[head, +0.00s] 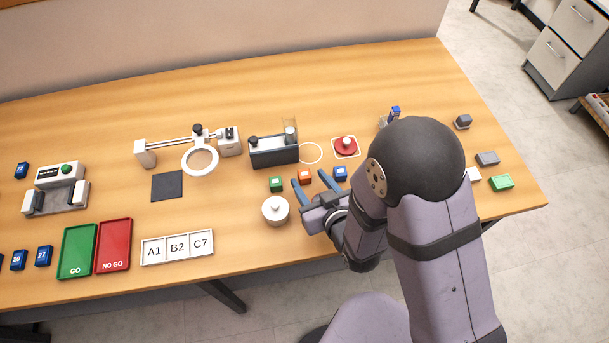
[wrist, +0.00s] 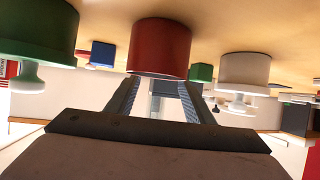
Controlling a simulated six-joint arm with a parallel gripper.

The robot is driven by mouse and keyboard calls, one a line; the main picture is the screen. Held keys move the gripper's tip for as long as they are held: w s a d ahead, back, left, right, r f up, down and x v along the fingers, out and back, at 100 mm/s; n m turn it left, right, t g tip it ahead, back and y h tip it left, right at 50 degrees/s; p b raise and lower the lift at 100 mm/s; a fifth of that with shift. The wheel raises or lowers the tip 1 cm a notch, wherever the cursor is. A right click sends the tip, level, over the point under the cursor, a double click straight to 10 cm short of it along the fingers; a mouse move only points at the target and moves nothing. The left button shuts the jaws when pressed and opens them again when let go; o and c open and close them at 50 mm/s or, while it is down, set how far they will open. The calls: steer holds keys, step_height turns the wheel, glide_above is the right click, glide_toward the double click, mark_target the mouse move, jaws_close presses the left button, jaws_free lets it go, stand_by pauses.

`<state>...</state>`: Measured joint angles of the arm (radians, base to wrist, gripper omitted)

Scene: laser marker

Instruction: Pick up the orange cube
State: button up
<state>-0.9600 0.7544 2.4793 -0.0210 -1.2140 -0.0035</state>
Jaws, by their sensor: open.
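The orange cube (head: 305,177) sits on the table in the head view, between a green cube (head: 276,184) and a blue cube (head: 340,173). My gripper (head: 310,183) is open, its two blue fingers pointing toward the orange cube from the near side. The fingertips look close to it; I cannot tell whether they touch it. In the wrist view, which is upside down, the open gripper (wrist: 158,88) shows below a large red cylinder (wrist: 158,48). The orange cube does not show there. The blue cube (wrist: 102,53) and green cube (wrist: 200,72) show on either side.
A white knobbed pot (head: 275,210) stands just left of my gripper; it also shows in the wrist view (wrist: 243,68). A green knobbed pot (wrist: 38,30) is at the wrist view's left. A dark box device (head: 274,155) and red button (head: 346,146) stand behind the cubes.

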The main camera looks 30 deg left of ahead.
mark_target(305, 174)
steer(key=shift+p+x, duration=0.6)
steer(key=shift+x, duration=1.75)
steer(key=c, duration=1.1)
